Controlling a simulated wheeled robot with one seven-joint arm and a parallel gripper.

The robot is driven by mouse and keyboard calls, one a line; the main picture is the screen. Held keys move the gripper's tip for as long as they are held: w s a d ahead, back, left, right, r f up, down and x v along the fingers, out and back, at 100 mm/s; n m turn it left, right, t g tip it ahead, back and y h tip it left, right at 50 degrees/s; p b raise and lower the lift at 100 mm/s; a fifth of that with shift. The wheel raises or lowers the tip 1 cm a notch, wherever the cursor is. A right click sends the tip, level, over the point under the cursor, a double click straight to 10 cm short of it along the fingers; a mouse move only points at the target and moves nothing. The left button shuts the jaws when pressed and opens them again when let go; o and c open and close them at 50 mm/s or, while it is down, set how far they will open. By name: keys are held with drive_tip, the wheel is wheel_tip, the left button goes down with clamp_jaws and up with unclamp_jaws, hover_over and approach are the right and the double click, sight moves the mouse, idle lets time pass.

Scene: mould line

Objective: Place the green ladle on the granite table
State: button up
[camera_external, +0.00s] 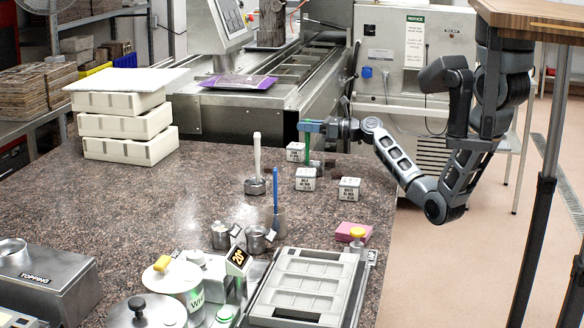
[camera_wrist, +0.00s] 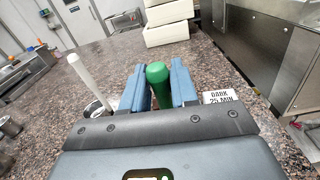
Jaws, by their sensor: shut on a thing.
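The green ladle (camera_external: 308,142) is upright in my gripper (camera_external: 311,127) above the far right part of the granite table (camera_external: 150,210). In the wrist view, the green handle end (camera_wrist: 158,78) is between the two blue fingers of my gripper (camera_wrist: 160,88), which are shut on it. The ladle's lower end is hidden behind a small labelled box in the external view, so I cannot tell whether it touches the table. The granite table also shows in the wrist view (camera_wrist: 110,55).
Small white labelled boxes (camera_external: 305,180) stand close around the ladle. A white-handled ladle (camera_external: 257,160) and a blue-handled one (camera_external: 276,190) stand to the left. Stacked cream trays (camera_external: 128,125) are at the back left. The table's left middle is clear.

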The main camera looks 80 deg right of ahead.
clamp_jaws()
